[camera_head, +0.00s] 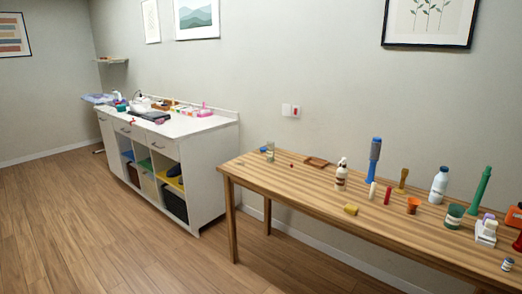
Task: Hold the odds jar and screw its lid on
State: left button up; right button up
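A small greenish jar-like container (270,153) stands near the far left end of the wooden table (330,188). A small flat blue piece (263,149) lies right beside it, possibly a lid; it is too small to be sure. Another small white and blue container (507,264) stands near the table's front edge at the far right. I cannot tell from labels which of them is the odds jar. Neither of my grippers shows in the head view.
The table also bears a brown tray (316,162), a pump bottle (341,174), a yellow block (351,209), a blue brush-like tool (375,155), an orange cup (413,205) and a white bottle (438,185). A white cabinet (205,175) stands left. Wooden floor between is clear.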

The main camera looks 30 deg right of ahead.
aim_at(270, 145)
jog(key=u, duration=0.15)
jog(key=i, duration=1.6)
jog(key=z, duration=0.45)
jog(key=i, duration=1.65)
jog(key=z, duration=1.95)
jog(key=i, duration=0.7)
jog(key=z, duration=0.65)
